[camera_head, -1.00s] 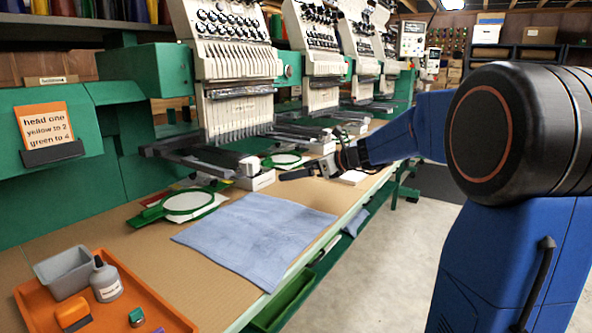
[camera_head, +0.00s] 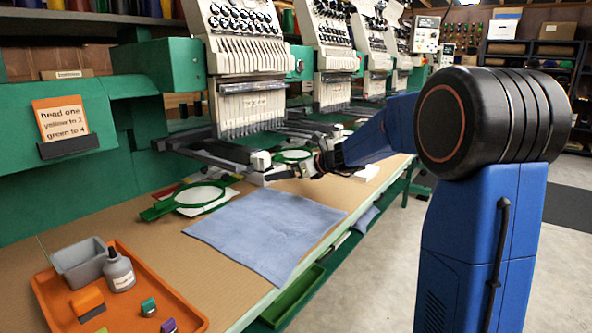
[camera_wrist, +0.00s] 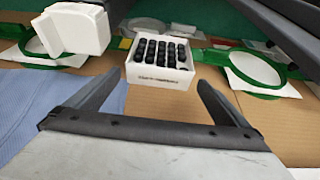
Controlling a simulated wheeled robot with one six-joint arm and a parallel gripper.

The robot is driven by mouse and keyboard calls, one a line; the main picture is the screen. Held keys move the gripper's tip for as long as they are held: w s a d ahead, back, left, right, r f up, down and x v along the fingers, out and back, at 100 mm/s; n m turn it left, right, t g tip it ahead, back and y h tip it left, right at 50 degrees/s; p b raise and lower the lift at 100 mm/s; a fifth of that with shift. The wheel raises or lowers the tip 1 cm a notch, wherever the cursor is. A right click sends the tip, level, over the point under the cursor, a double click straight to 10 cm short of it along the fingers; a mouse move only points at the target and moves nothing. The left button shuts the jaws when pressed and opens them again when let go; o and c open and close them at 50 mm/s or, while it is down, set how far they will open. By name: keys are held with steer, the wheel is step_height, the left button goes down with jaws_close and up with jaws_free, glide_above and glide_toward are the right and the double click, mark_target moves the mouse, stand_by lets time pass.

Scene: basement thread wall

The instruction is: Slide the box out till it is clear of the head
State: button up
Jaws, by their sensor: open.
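The white open-topped box (camera_wrist: 158,74) stands on the table in the wrist view, filled with rows of black round pieces. Lettering on its front is too small to read. My gripper (camera_wrist: 158,92) is open; its fingers are spread to either side, with the box just beyond the tips, apart from them. In the head view the box (camera_head: 264,179) shows partly beside my gripper (camera_head: 285,172), under the front of the nearest machine head (camera_head: 245,85). Part of it is hidden by the gripper and the machine's arms.
A white block on a dark bar (camera_wrist: 75,30) hangs left of the box, near my left finger. Green hoops (camera_head: 200,197) lie on both sides. A blue cloth (camera_head: 265,232) covers the table front. An orange tray (camera_head: 150,290) stands near left.

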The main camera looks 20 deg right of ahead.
mark_target(263, 172)
steer(key=shift+x, duration=3.15)
